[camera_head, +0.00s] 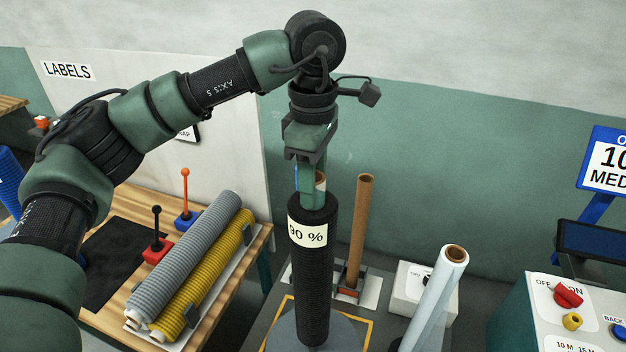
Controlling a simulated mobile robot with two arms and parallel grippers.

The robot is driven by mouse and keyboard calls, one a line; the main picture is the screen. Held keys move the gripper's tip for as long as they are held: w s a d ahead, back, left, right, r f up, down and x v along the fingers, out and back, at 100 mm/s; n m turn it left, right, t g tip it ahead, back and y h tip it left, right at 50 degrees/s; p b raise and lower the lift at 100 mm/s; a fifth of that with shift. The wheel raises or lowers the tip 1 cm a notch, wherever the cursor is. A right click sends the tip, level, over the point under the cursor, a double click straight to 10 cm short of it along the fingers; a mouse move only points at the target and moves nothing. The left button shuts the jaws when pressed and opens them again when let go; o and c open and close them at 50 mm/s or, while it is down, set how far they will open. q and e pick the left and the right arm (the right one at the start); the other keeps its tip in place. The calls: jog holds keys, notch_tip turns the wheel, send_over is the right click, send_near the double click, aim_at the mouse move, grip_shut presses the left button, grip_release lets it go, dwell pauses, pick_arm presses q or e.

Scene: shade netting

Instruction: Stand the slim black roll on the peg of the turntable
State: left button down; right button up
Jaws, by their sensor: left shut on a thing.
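The slim black roll (314,275) is upright, with a pale label reading 90 % near its top. My left gripper (313,188) points straight down and is shut on the roll's top end, where a bit of its core shows between the fingers. The roll's lower end is over the grey round plate of the turntable (282,335). The peg is not visible, and I cannot tell whether the roll is around it or touching the plate. My right gripper is not in view.
A brown tube (360,235) stands behind the roll, and a pale wrapped roll (436,300) leans to the right. A white box (408,278) sits between them. Grey (186,255) and yellow (205,278) rolls lie on the wooden table at left. A control box (560,310) is at right.

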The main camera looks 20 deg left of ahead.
aim_at(313, 213)
pick_arm(q)
jog(key=shift+f+b, duration=2.7)
jog(key=shift+f, duration=0.75)
jog(key=shift+f+b, duration=1.05)
jog(key=shift+f, duration=0.35)
jog(key=c, duration=0.8)
grip_release()
